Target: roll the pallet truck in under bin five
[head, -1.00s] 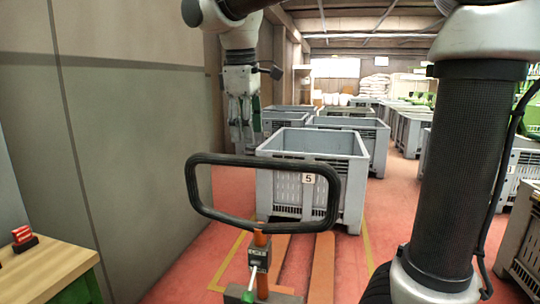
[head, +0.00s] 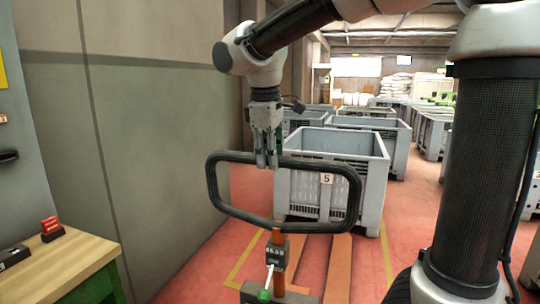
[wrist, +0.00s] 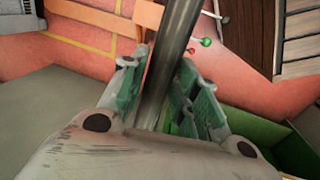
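The pallet truck's black loop handle (head: 352,205) stands upright in the middle of the head view, above its orange stem (head: 277,238). Its two orange forks (head: 340,265) run along the floor toward bin five (head: 374,190), a grey crate with a "5" label. I cannot tell whether the fork tips reach under it. My gripper (head: 266,160) is at the handle's top bar, left of its middle. In the wrist view the bar (wrist: 178,40) passes between my green-padded fingers (wrist: 160,90). They look open around it, with a narrow gap on the left.
A grey wall (head: 150,150) stands close on the left. A wooden bench (head: 65,262) with a red item (head: 51,229) is at front left. More grey bins (head: 395,135) stand behind bin five. Yellow floor lines (head: 244,262) border the forks.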

